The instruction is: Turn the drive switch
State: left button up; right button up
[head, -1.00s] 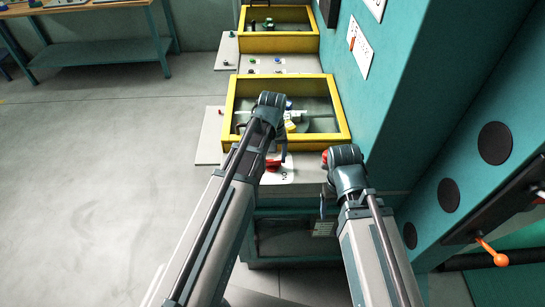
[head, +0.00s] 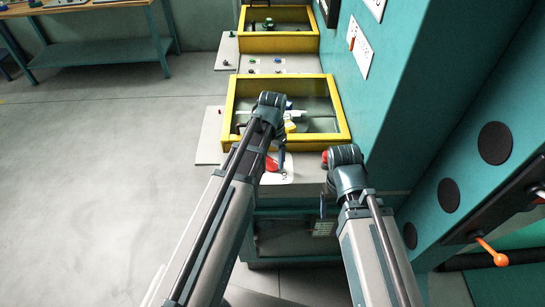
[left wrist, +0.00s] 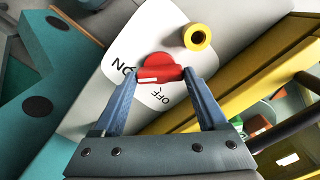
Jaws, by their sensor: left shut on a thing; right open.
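The drive switch is a red knob (left wrist: 163,67) on a white plate (left wrist: 115,60) lettered ON and OFF. In the left wrist view its white mark sits at the knob's left end, by the ON lettering. My left gripper (left wrist: 160,76) is shut on the knob, one blue finger on each side. In the head view the red switch (head: 271,163) shows beside the left gripper (head: 278,157), partly hidden by the arm. My right gripper (head: 323,204) is open and empty, low beside its own arm and apart from the switch; its arm partly hides it.
A yellow-framed window (head: 342,120) lies just beyond the switch panel. A red button (head: 325,157) is close to my right arm. A yellow ring-shaped part (left wrist: 198,37) stands near the knob. A teal wall (head: 390,90) bounds the right; open floor (head: 110,160) lies left.

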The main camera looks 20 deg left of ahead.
aim_at(272, 160)
pick_arm(q)
jog(key=shift+m, duration=0.5)
jog(key=o, duration=1.3)
jog(key=shift+r, duration=0.15)
notch_tip(272, 160, up, 14)
jog(key=p, duration=1.3)
jog(key=shift+f+p, duration=0.25)
jog(key=shift+p, duration=0.15)
jog(key=shift+f, duration=0.15)
notch_tip(272, 160, down, 13)
jog(key=b, duration=1.3)
jog(key=shift+r, duration=0.2)
